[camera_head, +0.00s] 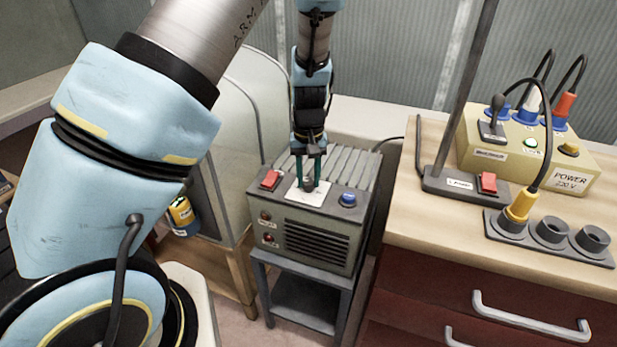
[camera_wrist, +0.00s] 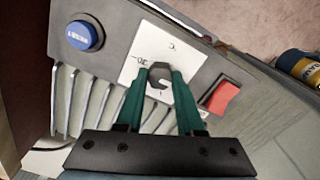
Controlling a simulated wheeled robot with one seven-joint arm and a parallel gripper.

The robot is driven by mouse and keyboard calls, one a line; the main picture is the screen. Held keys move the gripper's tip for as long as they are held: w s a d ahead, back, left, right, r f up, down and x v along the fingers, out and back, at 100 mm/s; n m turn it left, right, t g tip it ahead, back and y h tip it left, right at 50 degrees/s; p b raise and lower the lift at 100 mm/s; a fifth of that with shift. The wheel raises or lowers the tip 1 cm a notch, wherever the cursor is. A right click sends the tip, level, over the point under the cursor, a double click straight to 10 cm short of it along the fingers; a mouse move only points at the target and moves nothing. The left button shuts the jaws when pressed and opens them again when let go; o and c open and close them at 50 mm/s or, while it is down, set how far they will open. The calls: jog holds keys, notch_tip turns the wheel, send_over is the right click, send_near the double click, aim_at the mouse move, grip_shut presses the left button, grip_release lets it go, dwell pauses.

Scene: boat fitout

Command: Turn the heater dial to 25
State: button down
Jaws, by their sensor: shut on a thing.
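The heater (camera_head: 322,240) is a grey box with a slatted top and a front grille, standing on a small dark stand. Its dial (camera_wrist: 158,84) is a dark knob on a white scale plate (camera_wrist: 146,50), which also shows in the head view (camera_head: 298,193). My gripper (camera_wrist: 160,76) comes down from above with its green fingers shut on the dial, one on each side; it also shows in the head view (camera_head: 309,185). A "30" is legible at the plate's left in the wrist view. Other marks are small, and I cannot tell the dial's setting.
A red switch (camera_head: 271,180) and a blue button (camera_head: 348,199) flank the dial plate. To the right, a wooden-topped cabinet (camera_head: 420,215) holds a power box (camera_head: 545,175), plugs and sockets. A yellow-and-blue can (camera_head: 182,216) is at the left.

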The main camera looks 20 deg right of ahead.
jog(key=shift+m, duration=0.4)
jog(key=m+b, duration=0.2)
jog(key=m, duration=0.2)
jog(key=shift+m, duration=0.3)
jog(key=m+b, duration=0.1)
jog(key=m, duration=0.5)
jog(key=m+p, duration=0.1)
jog(key=m, duration=0.5)
jog(key=shift+r+m, duration=0.15)
jog(key=shift+m, duration=0.25)
jog(key=m+p, duration=0.2)
jog(key=m, duration=0.3)
jog(key=shift+m+p, duration=0.3)
jog(key=shift+p, duration=0.1)
jog(key=c, duration=0.5)
grip_release()
